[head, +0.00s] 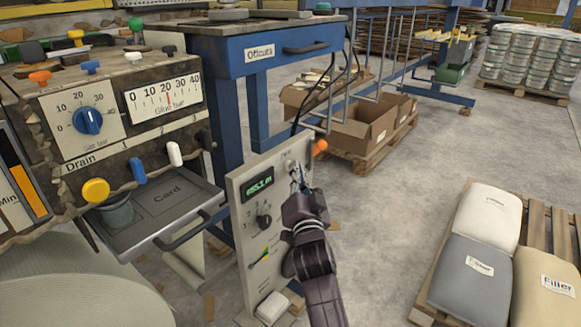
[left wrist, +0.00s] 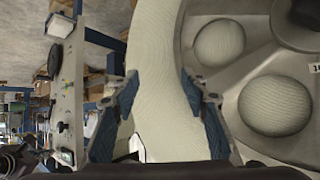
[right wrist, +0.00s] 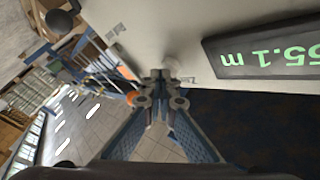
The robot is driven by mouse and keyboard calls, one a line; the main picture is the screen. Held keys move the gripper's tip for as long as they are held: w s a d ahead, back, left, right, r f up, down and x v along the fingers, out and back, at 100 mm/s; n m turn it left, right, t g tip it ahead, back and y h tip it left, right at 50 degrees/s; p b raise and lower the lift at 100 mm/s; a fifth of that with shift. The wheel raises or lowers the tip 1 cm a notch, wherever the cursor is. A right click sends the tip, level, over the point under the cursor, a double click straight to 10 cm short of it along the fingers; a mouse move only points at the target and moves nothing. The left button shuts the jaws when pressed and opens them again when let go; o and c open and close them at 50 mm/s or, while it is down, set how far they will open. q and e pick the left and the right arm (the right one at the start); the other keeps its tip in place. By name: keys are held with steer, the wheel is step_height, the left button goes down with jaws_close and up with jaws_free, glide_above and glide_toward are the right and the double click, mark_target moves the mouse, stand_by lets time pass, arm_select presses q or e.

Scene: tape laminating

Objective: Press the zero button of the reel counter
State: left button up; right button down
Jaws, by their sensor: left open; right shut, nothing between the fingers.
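The reel counter (head: 243,215) is an upright pale panel with a green-lit display (head: 258,184) reading about 655.1 m. The display also shows upside down in the right wrist view (right wrist: 265,50). My right gripper (head: 300,180) is shut and empty at the panel's upper right. In the right wrist view its fingertips (right wrist: 162,78) are over a small pale round button (right wrist: 172,64), which they partly hide. I cannot tell whether they touch it. My left gripper (left wrist: 158,82) is open and empty, in front of a cream web, and is outside the head view.
The panel also carries a dark knob (head: 264,221) and an orange knob (head: 320,147). At left stands a machine with a glue dial (head: 88,121) and an open card drawer (head: 165,205). Filler sacks (head: 470,275) lie on a pallet at right.

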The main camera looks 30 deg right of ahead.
arm_select(q)
steer(key=shift+w+d+r, duration=0.15)
steer(key=shift+w+r, duration=0.1)
steer(key=shift+r, duration=0.05)
arm_select(e)
steer(key=shift+w+a, duration=0.1)
steer(key=shift+w, duration=0.15)
steer(key=shift+s, duration=0.1)
stand_by(0.3)
arm_select(q)
steer(key=s+a+f+g, duration=0.1)
steer(key=s+f+g, duration=0.1)
steer(key=s+f, duration=0.2)
steer(key=shift+s+a+g+y+p, duration=0.3)
steer(key=shift+a+y+p, duration=0.05)
steer(key=shift+y+p, duration=0.1)
arm_select(e)
steer(key=shift+s+d, duration=0.35)
steer(key=shift+s, duration=0.45)
arm_select(q)
steer(key=shift+f, duration=0.1)
